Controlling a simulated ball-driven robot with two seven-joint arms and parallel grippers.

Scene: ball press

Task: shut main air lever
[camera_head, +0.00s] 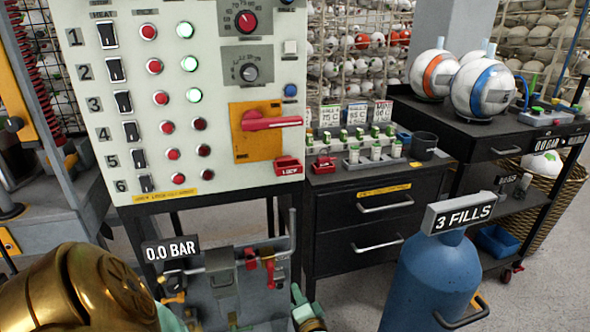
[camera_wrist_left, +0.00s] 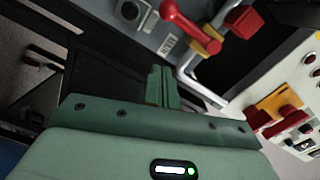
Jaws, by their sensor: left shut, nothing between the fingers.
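A red lever (camera_head: 269,271) hangs downward from a valve on the pipe panel below the control panel; I take it to be the main air lever. It also shows in the left wrist view (camera_wrist_left: 186,25), near a bent grey pipe (camera_wrist_left: 200,92). My left gripper (camera_head: 298,293) is low in the head view, right of and below the lever. Its dark green fingers (camera_wrist_left: 158,85) are shut, empty and apart from the lever. I cannot see my right gripper.
A 0.0 BAR sign (camera_head: 171,248) stands left of the valves. A second red part (camera_head: 251,258) sits beside the lever. A red rotary handle (camera_head: 271,122) is above. A black drawer cabinet (camera_head: 362,230) and a blue tank (camera_head: 430,285) stand to the right.

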